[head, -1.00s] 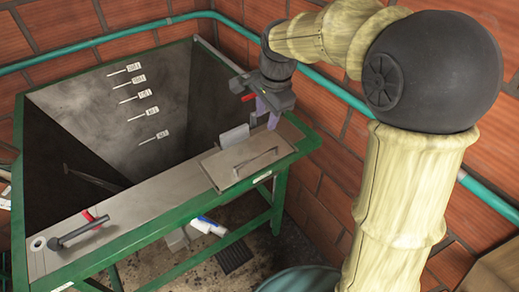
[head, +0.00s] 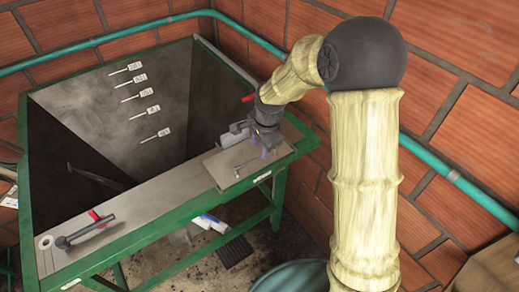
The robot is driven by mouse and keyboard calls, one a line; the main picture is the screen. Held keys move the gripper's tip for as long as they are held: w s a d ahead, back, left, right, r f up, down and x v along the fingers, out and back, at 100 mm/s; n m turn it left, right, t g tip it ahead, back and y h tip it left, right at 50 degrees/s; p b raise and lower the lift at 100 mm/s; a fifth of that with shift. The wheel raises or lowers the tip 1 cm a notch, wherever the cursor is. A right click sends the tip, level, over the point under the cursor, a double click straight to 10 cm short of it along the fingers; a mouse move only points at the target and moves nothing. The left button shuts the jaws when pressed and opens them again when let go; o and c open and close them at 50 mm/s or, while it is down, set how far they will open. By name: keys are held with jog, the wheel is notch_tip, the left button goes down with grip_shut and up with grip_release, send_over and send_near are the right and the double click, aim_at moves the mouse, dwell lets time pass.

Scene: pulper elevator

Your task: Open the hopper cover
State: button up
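The hopper cover (head: 228,172) is a flat grey plate lying shut on the right part of the hopper's front ledge. Its bar handle (head: 245,164) shows in part; its right end is hidden by my gripper. My gripper (head: 267,151) points down just over the right side of the cover, at the handle. Its purple fingers are small and partly hidden, so I cannot tell whether they touch or enclose the handle. The green-rimmed hopper (head: 110,105) is open and dark inside, with several white level tags on its far wall.
A grey upright block (head: 232,137) stands behind the cover, close to my gripper. A dark lever (head: 88,231) with a red tab sits on the left of the ledge. Brick walls and a teal pipe (head: 470,188) run behind and right. A round teal drum (head: 290,278) stands below.

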aim_at(259, 155)
jog(key=shift+w+a+f+p, duration=0.15)
jog(key=shift+f+p, duration=0.1)
jog(key=shift+f, duration=0.8)
jog(key=shift+w+a+f+p, duration=0.1)
jog(key=shift+w+f+p, duration=0.1)
jog(key=shift+f, duration=0.8)
jog(key=shift+c, duration=0.5)
grip_shut()
